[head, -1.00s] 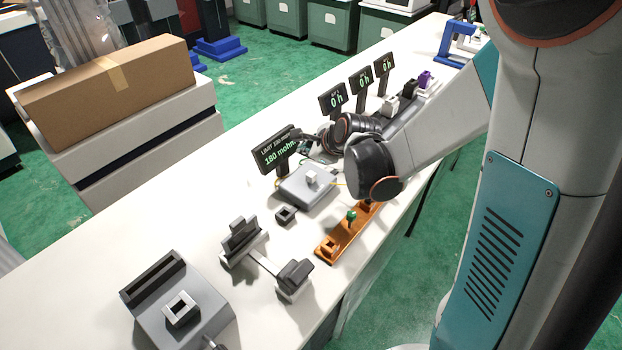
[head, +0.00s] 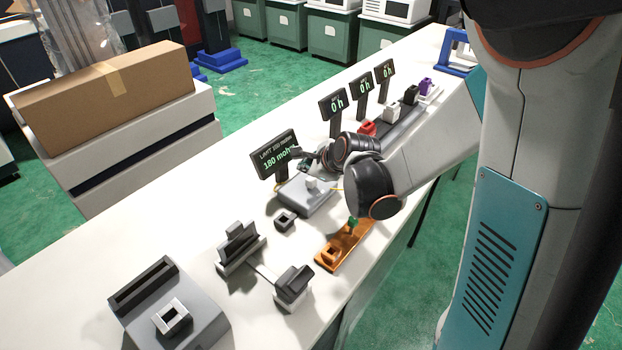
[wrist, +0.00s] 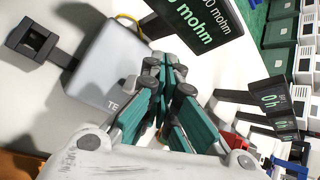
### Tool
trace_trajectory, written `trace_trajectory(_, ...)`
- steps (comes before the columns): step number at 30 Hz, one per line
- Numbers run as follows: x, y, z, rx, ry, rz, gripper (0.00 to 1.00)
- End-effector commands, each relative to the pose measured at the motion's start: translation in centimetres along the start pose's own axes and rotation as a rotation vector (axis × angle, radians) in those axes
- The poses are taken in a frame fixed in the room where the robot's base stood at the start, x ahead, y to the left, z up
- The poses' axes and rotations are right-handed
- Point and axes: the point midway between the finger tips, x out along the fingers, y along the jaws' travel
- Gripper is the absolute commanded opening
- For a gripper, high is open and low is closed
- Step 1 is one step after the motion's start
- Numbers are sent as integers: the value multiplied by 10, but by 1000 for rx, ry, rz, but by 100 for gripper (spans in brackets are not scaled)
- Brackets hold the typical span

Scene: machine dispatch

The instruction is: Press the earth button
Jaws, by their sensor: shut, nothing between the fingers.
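The tester is a grey box (head: 300,198) on the white bench, with a small pale block (head: 313,184) on top. In the wrist view the box (wrist: 98,72) carries lettering starting "TE", partly hidden. A label reading "earth" is not legible, so I cannot tell for sure which part is the earth button. The tester's display (head: 275,155) reads 180 mohm, with a limit line above. My gripper (head: 303,157) is over the bench by the display and the tester's far side. In the wrist view its fingers (wrist: 165,68) are shut and empty, overlapping the box's edge; contact cannot be told.
Three displays reading 0 h stand behind, the nearest one (head: 334,105) close to my arm. Red (head: 367,128), white, black and purple blocks sit in a row. An orange tray (head: 333,255), a black socket (head: 286,220) and grey fixtures (head: 240,248) stand in front.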

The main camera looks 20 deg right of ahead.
Motion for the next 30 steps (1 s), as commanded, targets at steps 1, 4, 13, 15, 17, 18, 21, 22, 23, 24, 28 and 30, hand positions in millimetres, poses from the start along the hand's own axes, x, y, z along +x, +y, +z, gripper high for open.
trace_trajectory(1, 0, 0, 0, 0, 0, 0, 0)
trace_trajectory(4, 0, 0, 0, 0, 0, 0, 0)
trace_trajectory(13, 0, 0, 0, 0, 0, 0, 0)
trace_trajectory(15, 0, 0, 0, 0, 0, 0, 0)
trace_trajectory(17, 0, 0, 0, 0, 0, 0, 0)
trace_trajectory(18, 0, 0, 0, 0, 0, 0, 0)
trace_trajectory(21, 0, 0, 0, 0, 0, 0, 0)
trace_trajectory(22, 0, 0, 0, 0, 0, 0, 0)
trace_trajectory(23, 0, 0, 0, 0, 0, 0, 0)
trace_trajectory(24, 0, 0, 0, 0, 0, 0, 0)
trace_trajectory(28, 3, 2, -2, 0, 0, 0, 0)
trace_trajectory(30, 5, 4, -4, 0, 0, 0, 0)
